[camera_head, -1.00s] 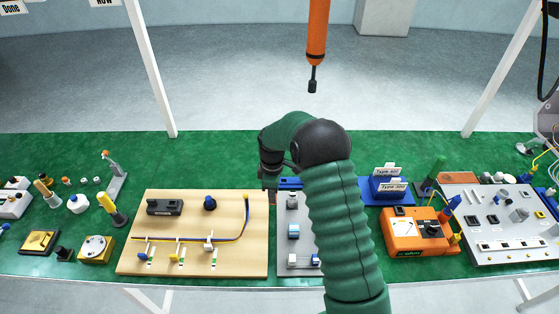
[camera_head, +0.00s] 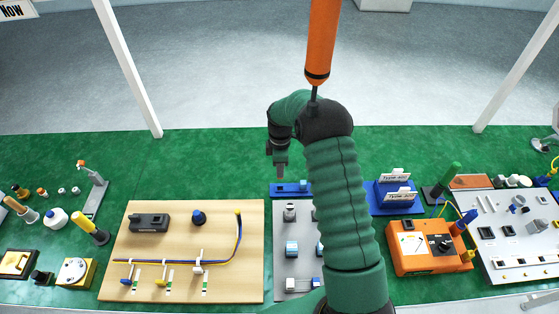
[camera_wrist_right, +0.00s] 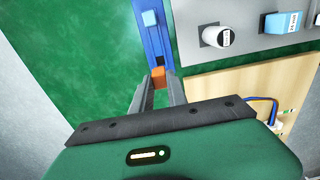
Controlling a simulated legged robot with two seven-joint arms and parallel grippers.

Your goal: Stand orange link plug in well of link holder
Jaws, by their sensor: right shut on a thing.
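The orange link plug (camera_wrist_right: 158,72) shows in the right wrist view between the fingertips of my right gripper (camera_wrist_right: 159,80), which is shut on it. The blue link holder (camera_wrist_right: 154,42) lies just past the plug, with a light blue piece (camera_wrist_right: 149,18) at its far part. In the head view my right gripper (camera_head: 281,173) points down above the link holder (camera_head: 297,189), near its left part. The plug is too small to make out there. Whether the plug touches the holder, or is in a well, I cannot tell. My left gripper is out of view.
A grey panel (camera_head: 283,258) with several fittings lies in front of the holder, partly hidden by my right arm. A wooden board (camera_head: 185,245) with a cable is to the left. A blue stand with labels (camera_head: 389,207) is to the right. Green table is clear behind.

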